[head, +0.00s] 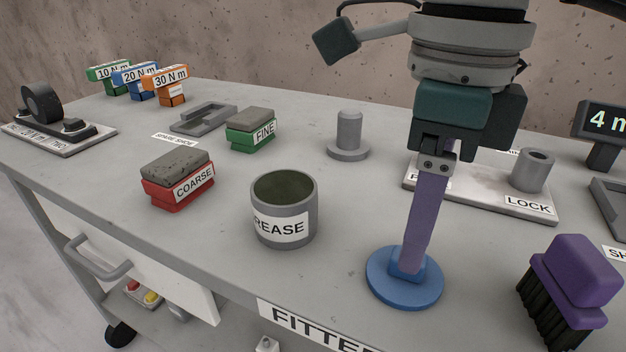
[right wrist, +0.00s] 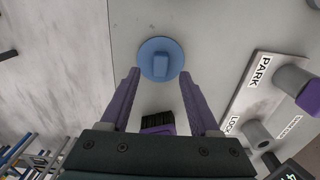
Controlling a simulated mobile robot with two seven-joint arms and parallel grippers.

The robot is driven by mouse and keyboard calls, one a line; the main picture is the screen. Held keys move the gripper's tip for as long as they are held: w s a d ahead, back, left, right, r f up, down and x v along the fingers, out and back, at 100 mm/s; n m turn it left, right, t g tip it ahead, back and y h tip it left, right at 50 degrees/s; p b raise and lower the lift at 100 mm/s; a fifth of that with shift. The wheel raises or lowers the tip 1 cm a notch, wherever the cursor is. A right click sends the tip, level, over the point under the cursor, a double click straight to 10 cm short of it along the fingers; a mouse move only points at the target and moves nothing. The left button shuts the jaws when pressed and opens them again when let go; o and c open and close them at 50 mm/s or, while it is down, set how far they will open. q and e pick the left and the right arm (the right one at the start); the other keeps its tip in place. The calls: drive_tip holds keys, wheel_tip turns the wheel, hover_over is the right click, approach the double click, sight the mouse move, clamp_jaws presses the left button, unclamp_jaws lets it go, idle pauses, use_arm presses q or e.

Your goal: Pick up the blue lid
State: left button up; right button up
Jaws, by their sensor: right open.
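The blue lid (head: 400,293) is a flat round disc with a block handle on top. It lies flat on the grey bench top near the front edge, and also shows in the right wrist view (right wrist: 148,68). My right gripper (head: 412,268) points down over the lid, with its purple fingers low at the handle. In the right wrist view the open right gripper (right wrist: 159,74) has its fingertips apart, to either side of the handle. Whether they touch the handle cannot be told. In the head view one finger hides the other and part of the handle. My left gripper is not in view.
An open grease pot (head: 283,238) stands left of the lid. A purple brush (head: 575,272) is to its right. A plate with a LOCK label (head: 480,200) lies behind. Red COARSE (head: 176,198) and green FINE (head: 250,140) blocks are further left. Bench between pot and lid is clear.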

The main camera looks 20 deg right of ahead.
wheel_tip(320, 180, down, 3)
drive_tip(key=shift+w+f, duration=0.1)
drive_tip(key=shift+f, duration=0.1)
drive_tip(key=shift+c, duration=0.4)
clamp_jaws()
